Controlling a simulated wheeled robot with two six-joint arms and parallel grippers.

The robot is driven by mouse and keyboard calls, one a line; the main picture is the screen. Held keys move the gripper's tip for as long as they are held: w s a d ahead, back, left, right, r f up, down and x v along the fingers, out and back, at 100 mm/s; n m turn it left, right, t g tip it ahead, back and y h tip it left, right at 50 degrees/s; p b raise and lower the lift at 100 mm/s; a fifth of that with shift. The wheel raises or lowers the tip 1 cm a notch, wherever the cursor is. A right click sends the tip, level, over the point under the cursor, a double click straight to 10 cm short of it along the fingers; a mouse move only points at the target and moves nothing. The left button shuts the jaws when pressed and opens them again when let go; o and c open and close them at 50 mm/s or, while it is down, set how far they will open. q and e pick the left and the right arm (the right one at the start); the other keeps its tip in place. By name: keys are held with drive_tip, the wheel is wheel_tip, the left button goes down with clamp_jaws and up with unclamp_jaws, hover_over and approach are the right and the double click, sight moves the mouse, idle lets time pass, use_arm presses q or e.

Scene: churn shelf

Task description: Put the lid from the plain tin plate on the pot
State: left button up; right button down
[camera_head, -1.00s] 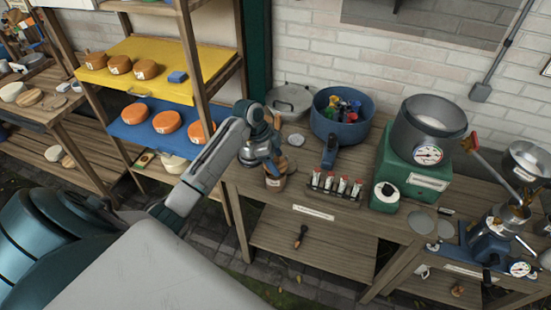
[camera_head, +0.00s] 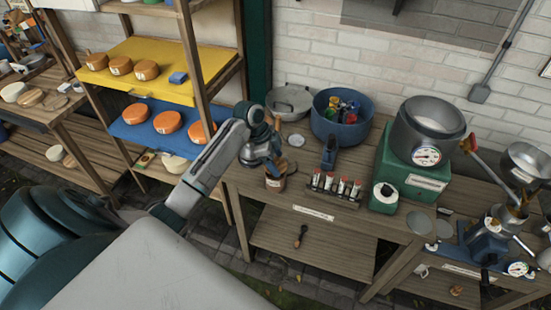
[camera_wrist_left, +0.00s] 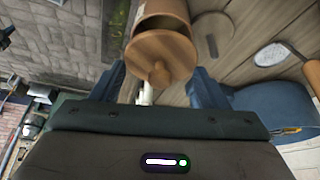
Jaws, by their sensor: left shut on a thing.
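The pot (camera_head: 275,183) is a brown wooden cylinder with a pale label, upright near the bench's left front corner. In the left wrist view the pot (camera_wrist_left: 160,7) shows a dark gap below its lid. The round wooden lid (camera_wrist_left: 157,53) with a knob sits between the fingers of my left gripper (camera_wrist_left: 158,78), over the pot's mouth and slightly askew. In the head view the gripper (camera_head: 274,170) is right above the pot and hides the lid. A flat round disc (camera_wrist_left: 213,36), seemingly the tin plate, lies bare beside the pot. My right gripper is out of view.
A skimmer (camera_head: 296,140) lies behind the pot. A rack of small tubes (camera_head: 336,186) is to the right. Cheese shelves (camera_head: 160,115) stand at left.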

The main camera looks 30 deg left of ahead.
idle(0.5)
use_arm(q)
drive_tip(key=shift+f, duration=0.4)
drive_tip(key=shift+f+b, duration=0.4)
drive_tip(key=shift+f, duration=0.35)
drive_tip(key=o, duration=1.2)
drive_tip(key=shift+r, duration=0.2)
wheel_tip(320, 180, up, 2)
drive_tip(key=shift+r+p, duration=0.1)
drive_tip(key=shift+p, duration=1.1)
drive_tip(key=shift+r+p, duration=0.6)
drive_tip(key=shift+r, duration=0.35)
